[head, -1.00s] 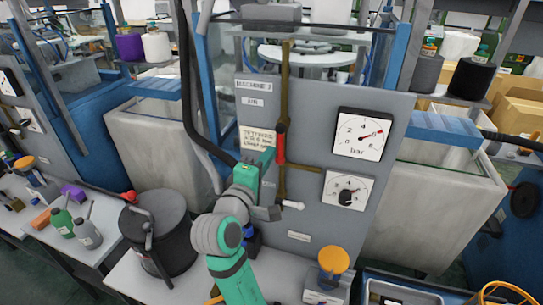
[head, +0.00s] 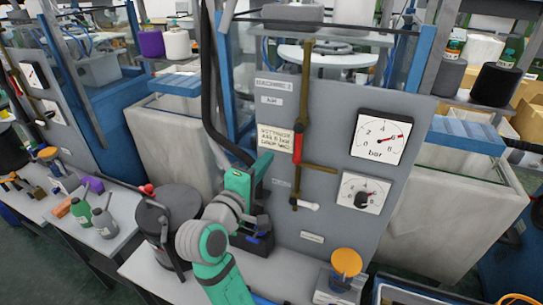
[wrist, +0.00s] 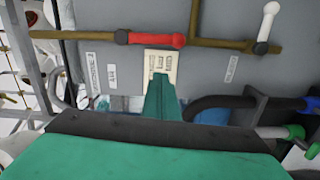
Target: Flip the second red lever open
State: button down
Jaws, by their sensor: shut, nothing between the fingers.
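The red lever (head: 298,148) on the grey upright panel (head: 345,235) lies in line with a brass pipe (head: 303,90). In the wrist view the red lever (wrist: 165,40) shows lengthwise along the pipe, above my fingers. My gripper (head: 264,162) is green, shut and empty. It is left of the lever with a visible gap, in front of the panel near a paper note. Its fingertips show in the wrist view (wrist: 163,92), below the note. Another red lever-like part (head: 40,122) is on a panel at the far left, too small to judge.
A white-handled lever (head: 308,205) sticks out sideways from the pipe's lower end. A black hose (head: 212,110) hangs left of the panel. A dark pot (head: 170,220) stands on the bench.

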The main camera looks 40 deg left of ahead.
jog(key=v, duration=0.6)
jog(key=shift+s, duration=0.35)
jog(key=shift+w, duration=0.1)
jog(key=s+d+f+m+g, duration=0.1)
jog(key=d+f+m, duration=0.1)
jog(key=d+f, duration=0.5)
jog(key=s+d+f+m+g, duration=0.1)
jog(key=d+f+m, duration=0.2)
jog(key=f, duration=0.7)
jog(key=s+d+f+m, duration=0.1)
jog(key=d+f+m, duration=0.1)
jog(key=d+f, duration=0.5)
jog(key=s+d+f+m+h, duration=0.2)
jog(key=s+d+f+m, duration=0.2)
jog(key=s+d, duration=0.5)
jog(key=s+d+f+m+h, duration=0.2)
jog(key=s+d+f+m, duration=0.2)
jog(key=s+d+m, duration=0.4)
jog(key=s+d, duration=0.1)
jog(key=s, duration=0.4)
jog(key=shift+s+m, duration=0.15)
jog(key=shift+m, duration=0.15)
